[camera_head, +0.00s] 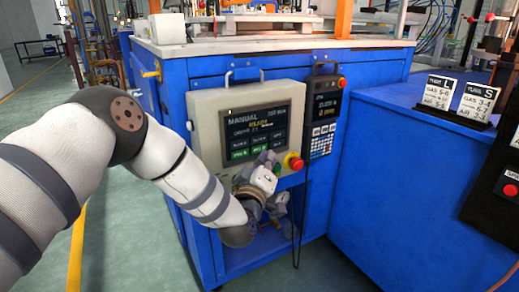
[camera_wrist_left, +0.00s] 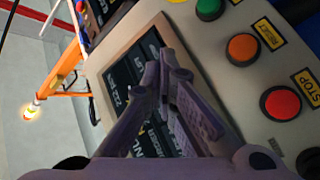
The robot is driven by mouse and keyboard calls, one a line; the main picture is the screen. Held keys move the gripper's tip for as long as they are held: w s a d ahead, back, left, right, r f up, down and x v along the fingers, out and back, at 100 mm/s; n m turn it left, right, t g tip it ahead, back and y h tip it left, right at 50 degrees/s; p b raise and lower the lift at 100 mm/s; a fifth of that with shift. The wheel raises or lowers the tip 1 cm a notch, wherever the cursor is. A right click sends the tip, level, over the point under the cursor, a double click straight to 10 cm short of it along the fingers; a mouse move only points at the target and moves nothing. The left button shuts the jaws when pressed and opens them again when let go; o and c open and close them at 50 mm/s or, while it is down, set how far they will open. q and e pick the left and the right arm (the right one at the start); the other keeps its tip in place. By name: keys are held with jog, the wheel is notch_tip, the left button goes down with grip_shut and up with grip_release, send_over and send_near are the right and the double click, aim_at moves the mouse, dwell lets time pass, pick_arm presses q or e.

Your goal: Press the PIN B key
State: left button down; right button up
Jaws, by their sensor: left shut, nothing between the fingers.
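A grey control panel (camera_head: 207,110) on the blue cabinet carries a dark touchscreen (camera_head: 255,118) headed MANUAL, with rows of keys low on it. Two of these keys (camera_head: 239,154) are green. No key can be clearly read as PIN B. My left gripper (camera_head: 268,158) is shut and empty at the screen's lower right, covering part of the lower key row. In the left wrist view its fingers (camera_wrist_left: 167,68) stand before the screen (camera_wrist_left: 128,75), whose text appears rotated. Contact with the screen cannot be told. My right gripper is not in view.
A red emergency knob (camera_head: 295,163) sits right of my left gripper. A keypad pendant (camera_head: 322,118) hangs beside the panel. The wrist view shows green (camera_wrist_left: 209,8), orange (camera_wrist_left: 243,48) and red STOP (camera_wrist_left: 281,103) buttons. Two cards (camera_head: 438,93) stand on the blue bench at right.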

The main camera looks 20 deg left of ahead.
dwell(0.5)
pick_arm(q)
jog(key=shift+w+a, duration=0.3)
jog(key=shift+w+a, duration=0.2)
jog(key=shift+a, duration=0.1)
dwell(0.6)
jog(key=shift+s+d+p, duration=0.4)
jog(key=shift+s+d, duration=0.1)
jog(key=shift+d, duration=0.1)
jog(key=s+d+p, duration=0.1)
jog(key=d, duration=0.1)
jog(key=s+d+p, duration=0.1)
jog(key=s+d, duration=0.1)
dwell(0.5)
